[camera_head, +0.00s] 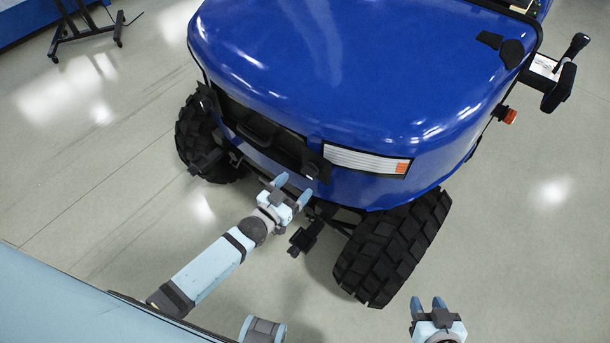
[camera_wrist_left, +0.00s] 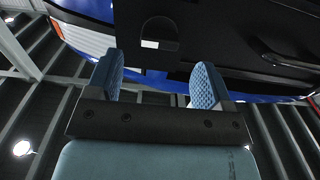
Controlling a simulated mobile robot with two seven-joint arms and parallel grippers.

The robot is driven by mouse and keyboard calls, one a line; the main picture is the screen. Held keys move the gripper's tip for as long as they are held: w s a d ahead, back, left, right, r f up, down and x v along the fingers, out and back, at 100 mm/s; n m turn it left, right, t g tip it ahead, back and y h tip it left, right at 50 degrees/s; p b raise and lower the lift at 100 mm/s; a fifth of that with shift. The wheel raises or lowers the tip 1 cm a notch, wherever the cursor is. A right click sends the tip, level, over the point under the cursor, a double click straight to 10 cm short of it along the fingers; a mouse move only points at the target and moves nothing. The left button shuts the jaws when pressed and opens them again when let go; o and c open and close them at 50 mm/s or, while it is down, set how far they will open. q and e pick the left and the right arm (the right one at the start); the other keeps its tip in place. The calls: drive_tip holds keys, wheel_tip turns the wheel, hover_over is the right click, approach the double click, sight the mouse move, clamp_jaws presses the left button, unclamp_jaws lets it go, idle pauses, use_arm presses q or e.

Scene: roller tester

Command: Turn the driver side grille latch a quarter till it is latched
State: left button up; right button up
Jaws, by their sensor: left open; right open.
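The dark grille (camera_head: 262,132) is set low in the front of a blue vehicle (camera_head: 330,70). A small pale piece, perhaps the latch (camera_head: 310,170), shows on a dark bracket at the grille's right end; its turn angle is too small to read. My left gripper (camera_head: 293,189) is open and empty, just below and in front of that end. In the left wrist view, its spread fingers (camera_wrist_left: 157,82) point at a dark panel with a rounded recess (camera_wrist_left: 160,32); a pale patch shows in the recess. My right gripper (camera_head: 427,304) is open and empty, low and away from the vehicle.
A striped headlamp (camera_head: 365,160) lies right of the grille. The front tyres (camera_head: 392,248) stick out below the body, and a dark bracket (camera_head: 305,238) hangs near my left gripper. The floor between my right gripper and the vehicle is clear.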

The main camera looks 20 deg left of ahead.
use_arm(q)
drive_tip(key=v, duration=0.7)
drive_tip(key=shift+s, duration=0.25)
drive_tip(key=shift+a, duration=0.1)
drive_tip(key=s+d+r+n+g+y+p, duration=0.1)
drive_tip(key=s+r+g+y+p, duration=0.2)
drive_tip(key=s, duration=0.9)
wheel_tip(320, 180, up, 5)
drive_tip(key=g+p, duration=0.3)
drive_tip(key=p, duration=0.3)
drive_tip(key=shift+s+d+r, duration=0.2)
